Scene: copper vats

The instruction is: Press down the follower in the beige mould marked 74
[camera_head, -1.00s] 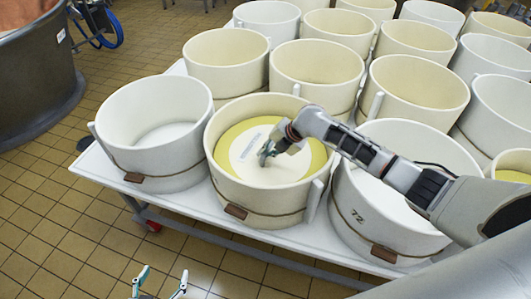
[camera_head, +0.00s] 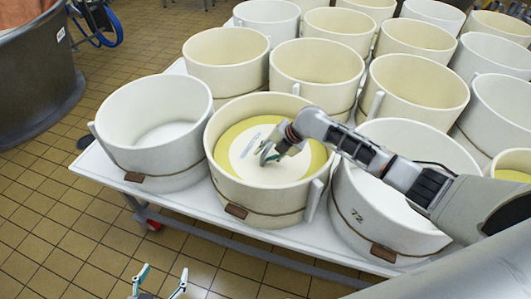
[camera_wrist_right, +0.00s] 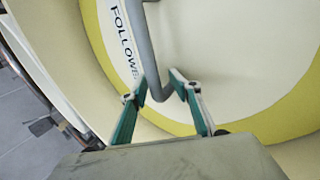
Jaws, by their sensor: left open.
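The beige mould (camera_head: 262,202) stands at the front of the white table, and no number is readable on it. Inside lies the follower (camera_head: 246,166), a white disc with a yellow border. In the right wrist view the follower (camera_wrist_right: 225,40) shows the letters "FOLLOWE" and a grey bent handle (camera_wrist_right: 142,45). My right gripper (camera_head: 270,155) reaches down into the mould over the disc. In the right wrist view my right gripper (camera_wrist_right: 160,90) has its fingers apart, one either side of the handle's lower end. My left gripper (camera_head: 163,278) is open and empty, low above the floor.
A white mould (camera_head: 155,132) stands to the left and a mould marked 72 (camera_head: 365,220) to the right, under my right arm. Several more moulds fill the table (camera_head: 230,237) behind. A dark vat (camera_head: 40,75) is at far left. The tiled floor in front is clear.

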